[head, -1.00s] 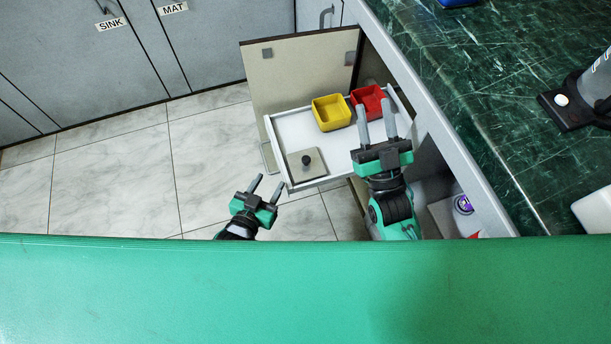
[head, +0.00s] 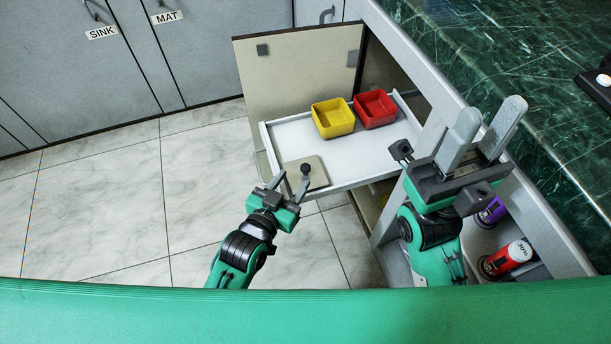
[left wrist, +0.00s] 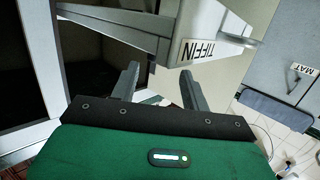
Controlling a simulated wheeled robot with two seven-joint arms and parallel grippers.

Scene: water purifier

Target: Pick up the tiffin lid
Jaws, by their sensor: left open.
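The tiffin lid is a beige square plate (head: 318,172) with a dark round knob (head: 305,168). It lies flat in the near left corner of the pulled-out white drawer (head: 375,155). My left gripper (head: 289,182) is open and empty at the drawer's near left corner, its fingertips close to the lid's near edge in the head view. In the left wrist view the open fingers (left wrist: 160,80) point toward the drawer, whose front is labelled TIFFIN (left wrist: 200,45); the lid is not visible there. My right gripper (head: 490,115) is open and empty, right of the drawer near the counter edge.
A yellow box (head: 333,118) and a red box (head: 375,109) stand at the drawer's far side. An open cabinet door (head: 300,75) rises behind. A green marble counter (head: 530,50) is at right. Canisters, one red (head: 508,257), stand below it. Tiled floor is clear at left.

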